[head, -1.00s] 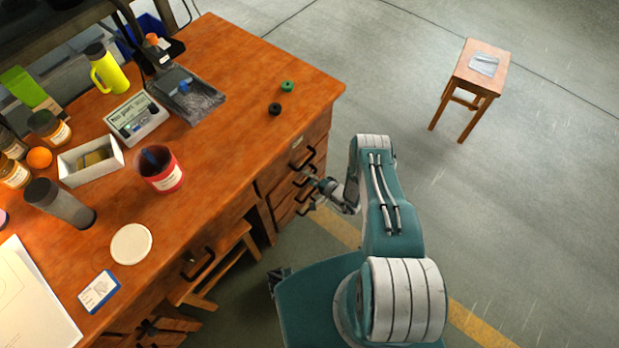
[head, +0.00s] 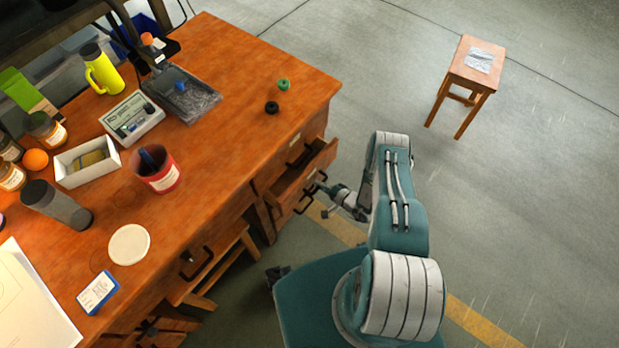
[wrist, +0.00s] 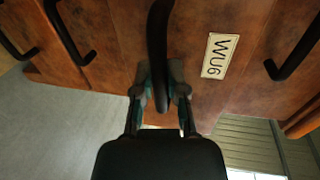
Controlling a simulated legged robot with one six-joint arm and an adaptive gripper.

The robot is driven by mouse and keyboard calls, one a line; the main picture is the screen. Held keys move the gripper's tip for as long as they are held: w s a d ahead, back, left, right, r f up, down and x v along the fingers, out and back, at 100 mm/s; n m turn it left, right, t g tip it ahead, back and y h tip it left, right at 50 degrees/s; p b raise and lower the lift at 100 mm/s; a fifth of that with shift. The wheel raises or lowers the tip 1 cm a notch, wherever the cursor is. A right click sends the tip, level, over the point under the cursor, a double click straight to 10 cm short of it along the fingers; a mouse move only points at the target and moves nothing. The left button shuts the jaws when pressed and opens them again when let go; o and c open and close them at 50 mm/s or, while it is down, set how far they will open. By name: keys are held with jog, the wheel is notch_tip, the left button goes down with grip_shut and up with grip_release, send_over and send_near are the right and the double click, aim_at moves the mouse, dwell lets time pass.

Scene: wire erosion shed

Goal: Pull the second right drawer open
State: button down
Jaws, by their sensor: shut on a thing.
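The second right drawer (head: 322,158) of the wooden desk stands partly out, below the top drawer, in the head view. Its dark inside shows behind its front. My gripper (head: 324,198) is at the outer face of this drawer. In the wrist view, my gripper (wrist: 162,92) is shut on a black curved drawer handle (wrist: 158,38), with one finger on each side. The part of the handle between the fingers is partly hidden.
Other black handles (wrist: 70,35) lie to both sides in the wrist view. The desk top (head: 235,130) holds bottles, a red cup (head: 160,178) and a scale (head: 132,118). A small stool (head: 465,75) stands far right.

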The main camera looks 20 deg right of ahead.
jog(key=f+v, duration=0.2)
jog(key=v, duration=0.9)
jog(key=f+v, duration=0.2)
jog(key=v, duration=0.9)
jog(key=shift+s+d+f, duration=0.45)
jog(key=shift+s, duration=0.15)
jog(key=c, duration=0.7)
grip_release()
jog(key=shift+d+r, duration=0.1)
jog(key=v, duration=1.2)
